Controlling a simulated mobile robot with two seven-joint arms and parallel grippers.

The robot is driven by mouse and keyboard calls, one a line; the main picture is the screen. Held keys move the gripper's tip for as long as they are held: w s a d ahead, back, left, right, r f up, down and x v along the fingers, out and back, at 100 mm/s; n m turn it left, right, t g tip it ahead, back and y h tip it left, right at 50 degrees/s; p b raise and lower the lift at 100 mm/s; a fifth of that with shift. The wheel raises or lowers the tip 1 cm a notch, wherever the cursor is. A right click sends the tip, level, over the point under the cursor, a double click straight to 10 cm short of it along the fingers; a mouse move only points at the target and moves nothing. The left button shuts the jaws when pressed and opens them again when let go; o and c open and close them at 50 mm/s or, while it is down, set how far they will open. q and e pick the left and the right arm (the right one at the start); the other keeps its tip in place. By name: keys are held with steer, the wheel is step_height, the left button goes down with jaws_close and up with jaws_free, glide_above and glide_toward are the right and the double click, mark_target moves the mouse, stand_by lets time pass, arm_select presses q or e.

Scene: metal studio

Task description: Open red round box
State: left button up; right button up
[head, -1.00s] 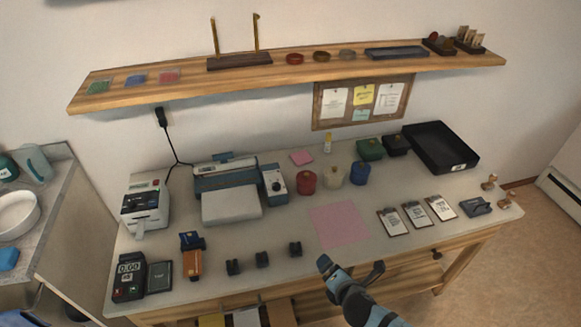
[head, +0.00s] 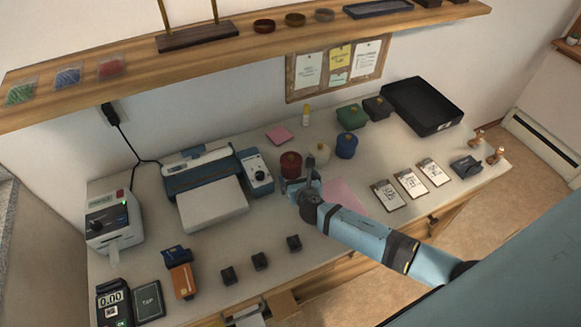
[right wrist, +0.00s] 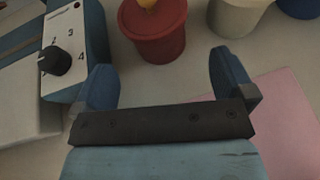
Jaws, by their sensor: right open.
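The red round box (head: 291,163) stands upright on the table, just beyond my right gripper. It has a lid with a yellowish knob, and the right wrist view shows the box (right wrist: 156,35) at the top, ahead of the fingers. My right gripper (head: 302,184) is open and empty, low over the table in front of the box. In the right wrist view its two blue fingers (right wrist: 162,80) are spread apart, with the box ahead of the gap. My left gripper is not in view.
A white round box (head: 319,152) and a blue round box (head: 346,146) stand to the right. A blue and white machine with a dial (head: 257,172) is close on the left. A pink sheet (head: 345,197) lies under my right arm. A shelf (head: 235,54) hangs above.

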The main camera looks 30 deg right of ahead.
mark_target(294, 172)
steer(key=x, duration=0.6)
steer(key=shift+w+a+f, duration=0.1)
steer(key=shift+w, duration=0.15)
steer(key=shift+s, duration=0.1)
steer(key=shift+c, duration=0.2)
steer(key=c, duration=0.9)
